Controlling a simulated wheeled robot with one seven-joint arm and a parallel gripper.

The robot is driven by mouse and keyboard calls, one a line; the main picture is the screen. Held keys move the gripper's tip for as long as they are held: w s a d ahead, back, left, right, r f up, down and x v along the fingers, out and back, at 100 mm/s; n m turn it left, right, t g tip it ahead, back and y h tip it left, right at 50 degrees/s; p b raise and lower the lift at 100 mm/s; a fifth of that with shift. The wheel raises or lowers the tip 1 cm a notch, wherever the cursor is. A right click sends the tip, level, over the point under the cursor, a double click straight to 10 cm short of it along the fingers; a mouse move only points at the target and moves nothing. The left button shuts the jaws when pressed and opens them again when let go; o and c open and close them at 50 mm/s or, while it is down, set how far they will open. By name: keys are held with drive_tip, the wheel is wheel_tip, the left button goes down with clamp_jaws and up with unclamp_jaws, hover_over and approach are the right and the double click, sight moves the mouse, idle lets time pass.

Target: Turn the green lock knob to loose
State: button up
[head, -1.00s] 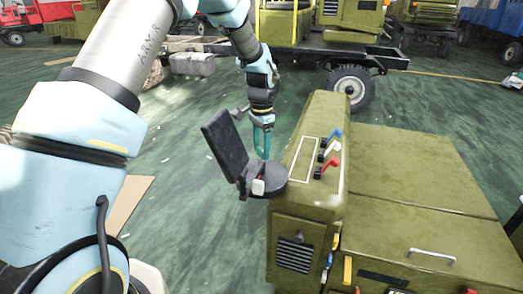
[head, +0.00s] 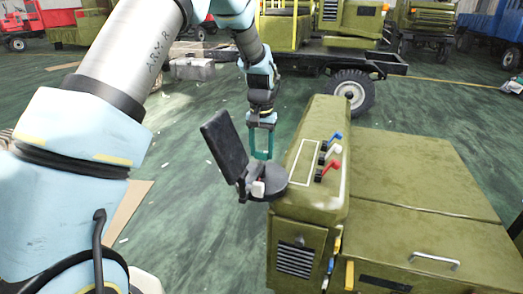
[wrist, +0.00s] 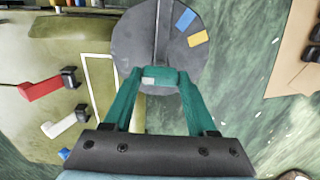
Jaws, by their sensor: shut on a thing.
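My gripper (head: 262,156) points down at the dark round plate (head: 272,183) beside the green machine. The wrist view shows its two teal fingers (wrist: 160,77) angled inward, with their tips close together over the plate's near edge. A green piece with a pale patch lies between the tips; it appears to be the lock knob (wrist: 160,73). Its colour is close to the fingers', and its outline is hard to separate. In the head view the fingers mostly hide it. Blue and yellow marks (wrist: 197,39) lie on the plate (wrist: 130,45).
A dark upright panel (head: 225,146) rises at the plate's left. The green machine (head: 310,215) stands close to the right, with blue, white and red levers (head: 330,166) on top. Open floor (head: 180,220) lies left of the plate. A truck wheel (head: 350,92) stands behind.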

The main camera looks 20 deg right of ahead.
sight(262, 151)
idle(0.5)
drive_tip(key=o, duration=1.4)
drive_tip(key=shift+c, duration=0.2)
drive_tip(key=shift+r, duration=0.1)
wheel_tip(262, 151, up, 11)
drive_tip(key=b, duration=0.2)
drive_tip(key=shift+f, duration=0.2)
